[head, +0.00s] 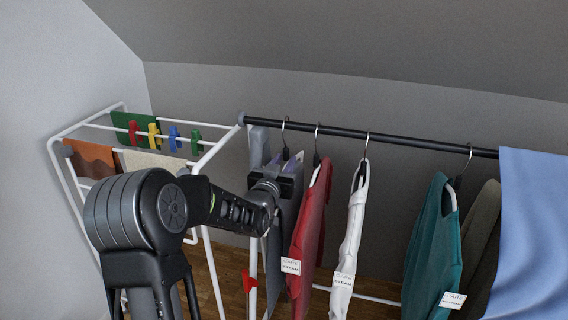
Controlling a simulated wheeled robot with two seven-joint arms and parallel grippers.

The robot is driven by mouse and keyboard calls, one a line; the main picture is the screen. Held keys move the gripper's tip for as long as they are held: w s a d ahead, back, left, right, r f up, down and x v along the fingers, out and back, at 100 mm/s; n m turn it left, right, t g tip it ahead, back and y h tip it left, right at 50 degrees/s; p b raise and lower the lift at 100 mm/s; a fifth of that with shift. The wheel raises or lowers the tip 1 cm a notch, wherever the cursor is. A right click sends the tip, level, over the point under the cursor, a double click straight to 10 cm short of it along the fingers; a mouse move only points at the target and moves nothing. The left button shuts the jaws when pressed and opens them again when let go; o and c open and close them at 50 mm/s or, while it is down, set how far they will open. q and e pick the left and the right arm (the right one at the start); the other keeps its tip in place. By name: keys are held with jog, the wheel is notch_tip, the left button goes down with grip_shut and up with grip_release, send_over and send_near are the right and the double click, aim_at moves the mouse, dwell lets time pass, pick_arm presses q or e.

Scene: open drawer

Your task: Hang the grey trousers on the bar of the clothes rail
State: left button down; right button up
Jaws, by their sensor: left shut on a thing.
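The clothes rail has a dark horizontal bar (345,133) that runs from the upper middle to the right. Grey trousers (284,225) hang at its left end, to the left of a red garment. Their hanger hook (285,127) appears to be at the bar; I cannot tell whether it rests on it. My left gripper (283,178) is shut at the top of the trousers, just below the hook, and its jaws hide what they grip. My right gripper is not in view.
A red garment (309,225), a white garment (350,230) and a teal garment (431,240) hang along the bar. A blue cloth (532,225) covers its right end. A white drying rack (84,127) with cloths and coloured pegs stands at the left.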

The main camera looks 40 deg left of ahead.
pick_arm(q)
jog(key=shift+r, duration=0.15)
jog(key=c, duration=1.3)
grip_release()
jog(key=shift+o, duration=1.3)
jog(key=shift+f, duration=0.25)
jog(key=v, duration=0.7)
jog(key=shift+s+d+r, duration=0.15)
jog(key=shift+s, duration=0.25)
jog(key=shift+s, duration=0.1)
